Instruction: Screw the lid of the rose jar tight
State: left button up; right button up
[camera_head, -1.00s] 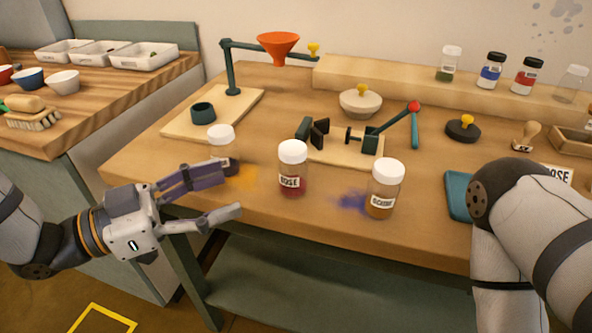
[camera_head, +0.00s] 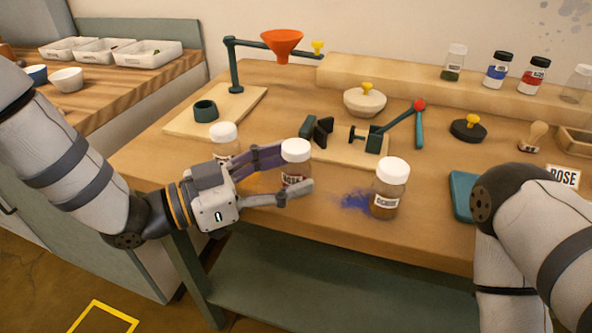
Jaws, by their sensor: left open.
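The rose jar (camera_head: 296,170) stands upright on the table, with a white lid (camera_head: 296,150) on top and red pigment inside. My left gripper (camera_head: 298,168) is open, its two fingers reaching from the left on the far and near sides of the rose jar's body. The fingers partly cover the jar and its label; I cannot tell whether they touch it. My right arm (camera_head: 520,215) comes in at the right edge; its gripper is out of view.
Another white-lidded jar (camera_head: 224,140) stands behind my left gripper. A clamp with a red-knobbed lever (camera_head: 395,128) and an orange funnel stand (camera_head: 282,42) are farther back.

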pick_arm(q)
jog(key=shift+x, duration=1)
jog(key=c, duration=1.3)
